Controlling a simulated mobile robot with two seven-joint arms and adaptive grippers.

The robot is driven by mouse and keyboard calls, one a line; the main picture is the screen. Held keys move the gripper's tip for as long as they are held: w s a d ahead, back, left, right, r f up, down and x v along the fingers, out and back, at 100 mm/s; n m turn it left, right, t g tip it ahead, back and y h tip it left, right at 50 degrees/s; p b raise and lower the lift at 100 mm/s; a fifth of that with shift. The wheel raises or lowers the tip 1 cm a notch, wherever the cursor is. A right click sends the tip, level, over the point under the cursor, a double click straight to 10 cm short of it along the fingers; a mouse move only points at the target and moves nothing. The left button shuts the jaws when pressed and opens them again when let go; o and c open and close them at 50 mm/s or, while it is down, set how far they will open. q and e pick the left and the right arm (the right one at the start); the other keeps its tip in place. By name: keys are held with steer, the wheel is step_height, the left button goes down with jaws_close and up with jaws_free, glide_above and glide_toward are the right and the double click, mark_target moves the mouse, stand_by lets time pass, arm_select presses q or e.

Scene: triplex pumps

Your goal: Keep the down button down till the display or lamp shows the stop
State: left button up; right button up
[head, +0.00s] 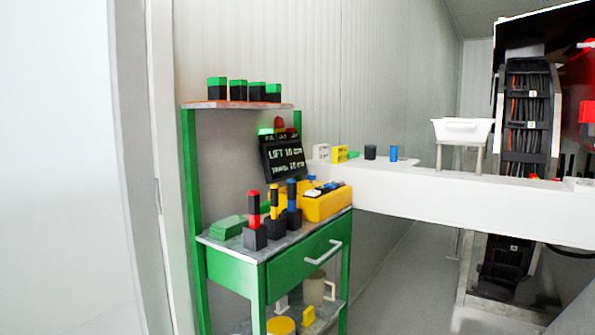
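A dark display (283,155) stands tilted at the back of the green cart. Its main line appears to read "LIFT 10 cm", with a smaller "TRAVEL" line below whose figure is hard to read. A green lamp (265,131) glows at its upper left, and a red lamp (279,124) beside it looks unlit. A yellow control box (328,205) lies on the cart top at the right, with small dark and blue parts on it. I cannot tell which part is the down button or whether it is pressed. Neither of my grippers is in view.
Red, yellow and blue-banded black posts (255,232) stand in front of the yellow box. The cart (229,270) has a drawer handle (323,252) sticking out. A white beam-like surface (450,197) with small items and a white tray (462,130) extends right.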

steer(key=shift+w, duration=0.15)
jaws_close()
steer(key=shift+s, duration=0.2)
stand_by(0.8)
